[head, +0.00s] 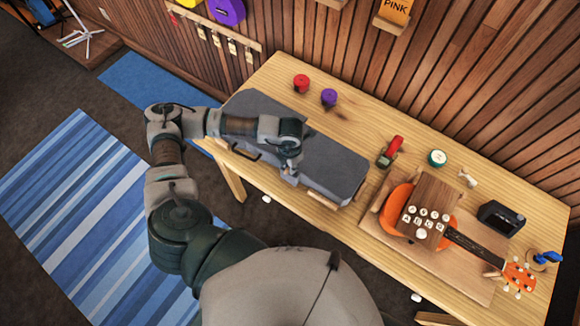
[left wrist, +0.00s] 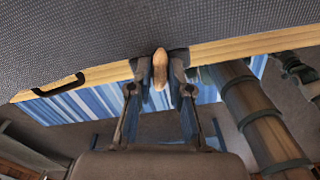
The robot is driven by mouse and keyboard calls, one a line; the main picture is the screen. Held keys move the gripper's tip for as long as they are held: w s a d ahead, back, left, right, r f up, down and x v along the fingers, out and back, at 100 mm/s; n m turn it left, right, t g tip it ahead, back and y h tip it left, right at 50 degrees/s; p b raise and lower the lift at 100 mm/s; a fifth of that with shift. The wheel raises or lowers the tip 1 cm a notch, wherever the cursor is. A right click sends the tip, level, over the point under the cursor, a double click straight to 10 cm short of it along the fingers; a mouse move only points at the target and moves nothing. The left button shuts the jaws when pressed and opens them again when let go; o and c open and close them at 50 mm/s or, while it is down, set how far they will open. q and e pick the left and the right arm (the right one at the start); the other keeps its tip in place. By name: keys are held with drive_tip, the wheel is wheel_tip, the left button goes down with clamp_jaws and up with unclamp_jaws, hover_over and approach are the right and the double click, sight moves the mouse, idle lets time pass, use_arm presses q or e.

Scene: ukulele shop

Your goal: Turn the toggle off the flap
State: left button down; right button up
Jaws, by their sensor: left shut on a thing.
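A long grey case (head: 325,160) lies on the wooden table, its front side along the table's near edge. My left gripper (head: 290,177) reaches over from the left and is at the case's front side. In the left wrist view, a small light-wood toggle (left wrist: 160,70) sits between the two fingertips of my left gripper (left wrist: 160,85), which are shut on it. The toggle is upright in that picture, against the grey textured case (left wrist: 150,22). In the head view the gripper hides the toggle. I cannot make out a separate flap. My right gripper is not in view.
A dark handle (left wrist: 58,88) on the case is left of the toggle in the wrist view. An orange ukulele (head: 397,208) lies on a board at the right, with a red-handled tool (head: 390,152) nearby. Red and purple rolls (head: 329,97) stand behind the case.

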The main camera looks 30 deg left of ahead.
use_arm(q)
drive_tip(key=m+b, duration=0.4)
drive_tip(key=shift+s+f+m, duration=0.1)
drive_tip(key=shift+f+m, duration=0.2)
drive_tip(key=shift+f, duration=0.1)
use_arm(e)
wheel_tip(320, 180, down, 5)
use_arm(q)
drive_tip(key=m+b, duration=0.3)
drive_tip(key=b, duration=0.1)
drive_tip(key=shift+m, duration=0.3)
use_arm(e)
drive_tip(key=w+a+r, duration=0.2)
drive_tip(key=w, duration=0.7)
use_arm(q)
drive_tip(key=m+b, duration=0.6)
drive_tip(key=shift+r, duration=0.15)
drive_tip(key=shift+r+m, duration=0.1)
drive_tip(key=shift+m, duration=0.3)
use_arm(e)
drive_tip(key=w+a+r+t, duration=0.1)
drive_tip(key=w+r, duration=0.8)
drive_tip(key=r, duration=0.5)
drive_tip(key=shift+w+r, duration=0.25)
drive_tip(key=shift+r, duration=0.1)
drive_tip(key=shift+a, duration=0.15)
